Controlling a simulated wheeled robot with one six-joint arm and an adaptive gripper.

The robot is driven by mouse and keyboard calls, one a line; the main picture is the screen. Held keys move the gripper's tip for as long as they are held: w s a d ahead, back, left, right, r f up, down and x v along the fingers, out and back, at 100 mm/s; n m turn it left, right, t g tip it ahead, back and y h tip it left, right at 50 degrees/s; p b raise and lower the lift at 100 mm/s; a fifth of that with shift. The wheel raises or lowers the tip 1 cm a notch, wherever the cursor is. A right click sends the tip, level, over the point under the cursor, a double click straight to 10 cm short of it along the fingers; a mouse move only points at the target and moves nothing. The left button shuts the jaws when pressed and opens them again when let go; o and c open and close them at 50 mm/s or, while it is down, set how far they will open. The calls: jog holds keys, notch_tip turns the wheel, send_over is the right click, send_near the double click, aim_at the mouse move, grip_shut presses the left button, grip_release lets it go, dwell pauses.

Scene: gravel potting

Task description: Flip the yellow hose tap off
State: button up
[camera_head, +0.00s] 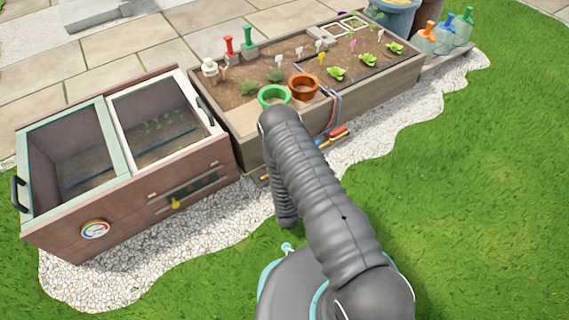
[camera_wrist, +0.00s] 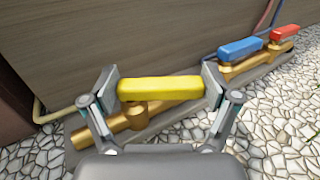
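The yellow hose tap handle (camera_wrist: 160,88) is a long rounded bar on a brass body (camera_wrist: 126,118), lying nearly level across the middle of the wrist view. My gripper (camera_wrist: 161,87) is spread wide, with one finger pad at each end of the yellow handle. The pads are very close to its ends; I cannot tell whether they touch. Part of the brass body is hidden behind my gripper. In the head view my arm hides the yellow handle and the gripper.
A blue handle (camera_wrist: 240,48) and a red handle (camera_wrist: 285,33) stand to the right on the same brass pipework, beside a planter wall (camera_wrist: 130,35). Pale gravel (camera_wrist: 275,120) lies in front. A cold frame (camera_head: 130,190) stands left; open grass (camera_head: 480,200) lies right.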

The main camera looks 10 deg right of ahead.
jog(key=shift+o, duration=0.9)
jog(key=shift+s, duration=0.1)
jog(key=s, duration=0.7)
jog(key=shift+s+a, duration=0.2)
jog(key=shift+c, duration=0.3)
